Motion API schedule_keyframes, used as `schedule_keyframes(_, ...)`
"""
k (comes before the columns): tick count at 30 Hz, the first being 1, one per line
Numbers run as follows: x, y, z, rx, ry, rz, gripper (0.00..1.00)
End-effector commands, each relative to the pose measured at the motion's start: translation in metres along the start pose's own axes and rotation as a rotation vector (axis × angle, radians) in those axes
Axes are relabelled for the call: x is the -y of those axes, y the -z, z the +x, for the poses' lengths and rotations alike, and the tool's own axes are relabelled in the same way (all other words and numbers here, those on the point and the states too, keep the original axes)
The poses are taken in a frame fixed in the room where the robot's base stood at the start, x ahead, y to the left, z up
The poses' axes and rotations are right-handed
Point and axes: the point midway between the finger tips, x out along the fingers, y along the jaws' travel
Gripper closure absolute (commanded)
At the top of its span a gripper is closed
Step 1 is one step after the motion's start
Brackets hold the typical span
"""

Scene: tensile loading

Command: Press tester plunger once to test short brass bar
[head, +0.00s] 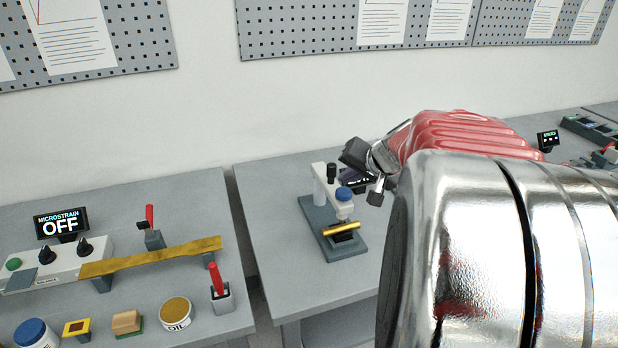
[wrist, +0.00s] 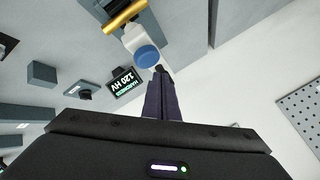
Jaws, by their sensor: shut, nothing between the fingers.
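The tester stands on the right-hand bench in the head view, with a grey base (head: 318,220), a pale head and a blue plunger cap (head: 343,193). The short brass bar (head: 341,228) lies across it below the plunger; in the wrist view the bar (wrist: 124,16) shows at the top edge. My gripper (head: 344,174) is shut and empty, its dark fingers beside and slightly above the blue cap. In the wrist view the shut fingertips (wrist: 159,72) are close to the blue cap (wrist: 147,57); I cannot tell whether they touch.
On the left bench, a long brass bar (head: 160,255) lies near a microstrain display (head: 60,224) reading OFF, with red-handled clamps and an oil tin (head: 176,311). Bench surface left of the tester is clear.

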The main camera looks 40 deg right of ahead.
Motion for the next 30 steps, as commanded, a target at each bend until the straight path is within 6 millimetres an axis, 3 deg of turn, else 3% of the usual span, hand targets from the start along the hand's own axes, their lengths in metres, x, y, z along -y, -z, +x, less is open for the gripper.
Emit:
schedule_keyframes(18, 0.021, 0.021, -0.029, -0.001, -0.001, -0.002, 1.00)
schedule_keyframes(30, 0.021, 0.022, -0.030, 0.000, -0.001, -0.001, 1.00)
